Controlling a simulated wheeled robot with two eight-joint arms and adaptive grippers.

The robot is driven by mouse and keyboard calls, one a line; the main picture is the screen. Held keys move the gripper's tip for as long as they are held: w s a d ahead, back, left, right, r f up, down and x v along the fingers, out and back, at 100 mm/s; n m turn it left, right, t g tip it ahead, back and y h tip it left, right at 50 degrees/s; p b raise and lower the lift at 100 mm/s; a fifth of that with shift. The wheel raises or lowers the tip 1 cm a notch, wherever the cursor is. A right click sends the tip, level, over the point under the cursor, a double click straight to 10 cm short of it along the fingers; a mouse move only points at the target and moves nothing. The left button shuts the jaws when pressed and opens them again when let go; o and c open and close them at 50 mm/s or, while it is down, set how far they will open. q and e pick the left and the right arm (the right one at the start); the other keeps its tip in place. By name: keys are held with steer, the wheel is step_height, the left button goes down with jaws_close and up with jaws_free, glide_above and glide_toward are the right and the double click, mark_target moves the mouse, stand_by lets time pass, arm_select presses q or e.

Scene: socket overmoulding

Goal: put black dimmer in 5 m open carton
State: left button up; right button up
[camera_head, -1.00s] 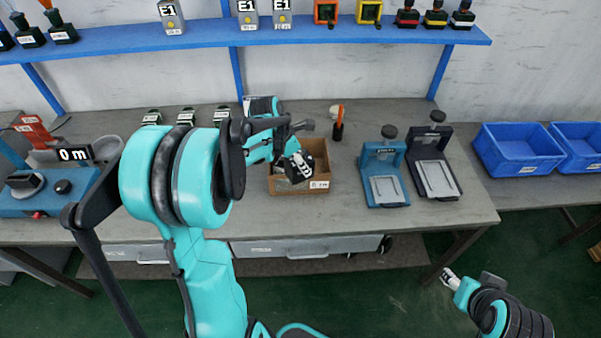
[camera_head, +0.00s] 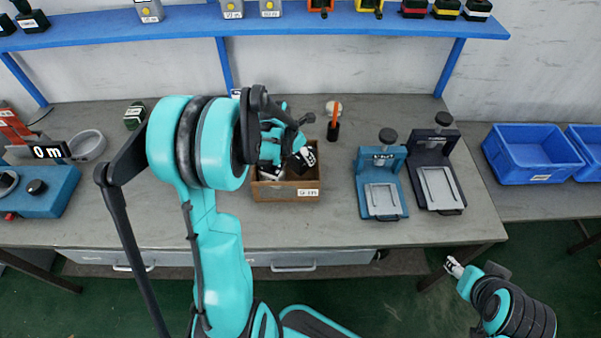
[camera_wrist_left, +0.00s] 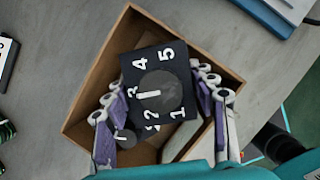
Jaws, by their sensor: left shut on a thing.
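The black dimmer (camera_wrist_left: 150,62), a dark block with a round knob and white numbers, shows in the left wrist view. My left gripper (camera_wrist_left: 160,108) is shut on it, with a finger on either side. The open brown carton (camera_head: 287,196) stands on the bench; its walls (camera_wrist_left: 94,78) frame the dimmer in the wrist view. My left gripper (camera_head: 285,165) is at the carton's opening in the head view, where its arm hides part of it. How deep the dimmer sits is unclear. My right gripper (camera_head: 454,266) is off the bench's front edge, too small to judge.
A blue press (camera_head: 382,180) and a black press (camera_head: 436,175) stand right of the carton. An orange-handled tool (camera_head: 333,125) stands behind it. Blue bins (camera_head: 532,155) are at the far right, a blue machine (camera_head: 40,190) at the left. Bench front is clear.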

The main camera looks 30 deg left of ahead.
arm_select(q)
step_height(320, 180, down, 8)
steer(key=shift+f+b, duration=0.15)
steer(key=shift+b, duration=1.1)
steer(key=o, duration=1.3)
steer(key=shift+o, duration=0.2)
